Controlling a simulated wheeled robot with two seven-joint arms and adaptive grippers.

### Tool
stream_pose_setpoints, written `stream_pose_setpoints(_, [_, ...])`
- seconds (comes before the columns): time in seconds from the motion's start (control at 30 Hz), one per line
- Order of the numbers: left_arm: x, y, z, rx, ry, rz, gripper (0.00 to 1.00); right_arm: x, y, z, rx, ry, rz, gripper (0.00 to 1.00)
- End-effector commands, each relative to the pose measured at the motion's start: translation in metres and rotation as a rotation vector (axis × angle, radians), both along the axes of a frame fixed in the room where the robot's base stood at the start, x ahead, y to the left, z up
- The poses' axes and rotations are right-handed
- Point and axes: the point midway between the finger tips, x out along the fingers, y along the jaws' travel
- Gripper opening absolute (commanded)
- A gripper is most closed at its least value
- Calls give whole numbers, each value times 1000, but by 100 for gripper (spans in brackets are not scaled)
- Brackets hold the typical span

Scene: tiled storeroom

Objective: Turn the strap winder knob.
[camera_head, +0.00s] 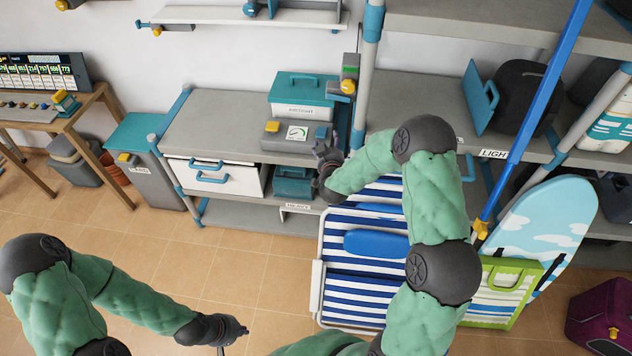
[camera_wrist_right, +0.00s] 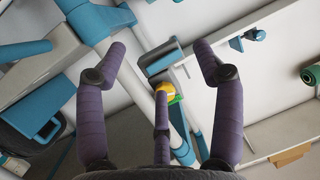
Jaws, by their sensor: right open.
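The strap winder appears to be the small grey box (camera_head: 351,66) on the shelf post, with a round yellow knob (camera_head: 347,87) on its lower front. In the right wrist view the grey box (camera_wrist_right: 162,60) and yellow knob (camera_wrist_right: 164,88) lie between my fingers, the lower finger partly covering the knob. My right gripper (camera_head: 326,152) is open and empty, below the knob in the head view; its purple fingers (camera_wrist_right: 161,62) are spread. I cannot tell the remaining gap to the knob. My left gripper (camera_head: 236,336) is low over the floor, its finger opening unclear.
A teal-lidded box (camera_head: 301,92) and a gauge unit (camera_head: 297,133) stand on the grey shelf left of the post. A blue pole (camera_head: 535,110) leans at the right. A striped deck chair (camera_head: 350,262) stands below my right arm.

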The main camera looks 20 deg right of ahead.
Motion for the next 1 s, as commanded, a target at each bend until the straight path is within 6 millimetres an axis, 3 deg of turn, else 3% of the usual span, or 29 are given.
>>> stream_pose_setpoints(0.6, [0, 0, -14, 0, 0, 0, 0, -32, 52, -84, 140, 183, 106, 68])
stream_pose_setpoints(1.0, [0, 0, -16, 0, 0, 0, 0, -42, 64, -103, 174, 229, 128, 68])
